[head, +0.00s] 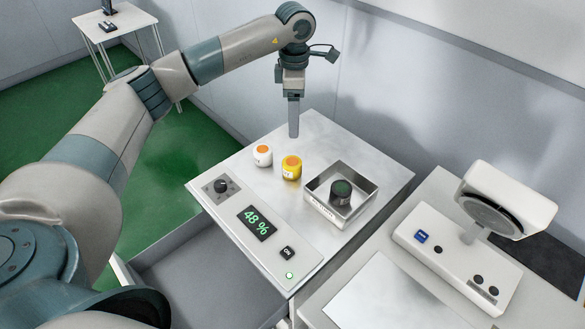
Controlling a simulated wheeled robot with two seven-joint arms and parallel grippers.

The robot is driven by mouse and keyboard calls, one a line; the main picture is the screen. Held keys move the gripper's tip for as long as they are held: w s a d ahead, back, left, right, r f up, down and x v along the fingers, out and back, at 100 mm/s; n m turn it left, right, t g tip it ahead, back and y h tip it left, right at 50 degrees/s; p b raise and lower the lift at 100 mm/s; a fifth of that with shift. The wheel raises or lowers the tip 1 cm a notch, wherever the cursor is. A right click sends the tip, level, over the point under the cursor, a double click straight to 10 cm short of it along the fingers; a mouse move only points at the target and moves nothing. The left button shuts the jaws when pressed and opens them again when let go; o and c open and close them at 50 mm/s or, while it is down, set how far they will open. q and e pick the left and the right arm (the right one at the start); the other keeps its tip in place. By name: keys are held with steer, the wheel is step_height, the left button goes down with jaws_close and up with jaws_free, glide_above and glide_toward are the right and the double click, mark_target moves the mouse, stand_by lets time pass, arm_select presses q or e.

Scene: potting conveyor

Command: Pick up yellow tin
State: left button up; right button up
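The yellow tin (291,167), with an orange top, stands upright on the light metal top of the machine (316,140). A white tin (263,155), also with an orange top, stands just to its left. My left gripper (294,130) points down above and behind the yellow tin, apart from it. Its fingers are seen edge-on as one narrow shape, so their opening does not show. No object is visible at its tips. My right gripper is not in view.
A metal tray (367,187) holding a dark tin (341,190) sits right of the yellow tin. A panel with a knob (222,186) and a "48 %" display (257,222) lies in front. A white device (456,260) stands on the table at right.

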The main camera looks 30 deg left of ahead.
mark_target(293, 160)
arm_select(q)
step_height(293, 160, down, 12)
steer(key=b, duration=0.4)
steer(key=shift+s+b, duration=0.1)
steer(key=shift+b, duration=0.3)
steer(key=shift+f, duration=0.1)
stand_by(0.3)
